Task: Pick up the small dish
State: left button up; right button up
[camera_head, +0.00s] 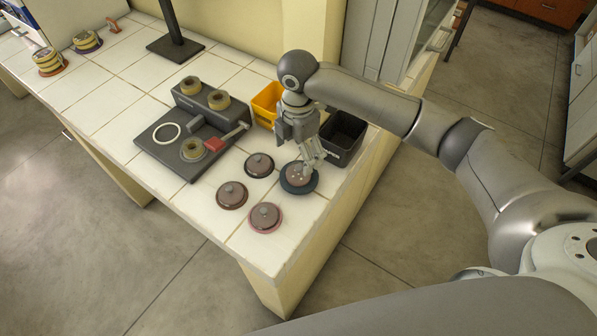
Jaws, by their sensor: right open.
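Several small round brownish dishes stand on the white tiled bench. One dish (297,176) sits on a dark blue round base (287,187) near the bench's right edge. My right gripper (307,168) points down right over this dish, with its fingers open. The fingers hide part of the dish, and I cannot tell whether they touch it. Three more dishes stand nearby: one on a dark base (259,165), one with a brown rim (231,195) and one with a pink rim (265,217). My left gripper is not in view.
A dark device (180,140) with round fittings and a red part stands left of the dishes. A yellow bin (266,103) and a black bin (342,137) stand behind the gripper. A dark stand (175,46) is farther back. The bench's front-left tiles are clear.

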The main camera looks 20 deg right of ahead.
aim_at(297, 168)
jog(key=shift+f, duration=0.9)
jog(key=f, duration=0.1)
jog(key=f+p, duration=0.1)
jog(key=f, duration=0.1)
jog(key=f+p, duration=0.1)
jog(key=f, duration=0.1)
jog(key=shift+s+a, duration=0.2)
jog(key=shift+s, duration=0.05)
jog(key=shift+f, duration=0.2)
jog(key=c, duration=1.1)
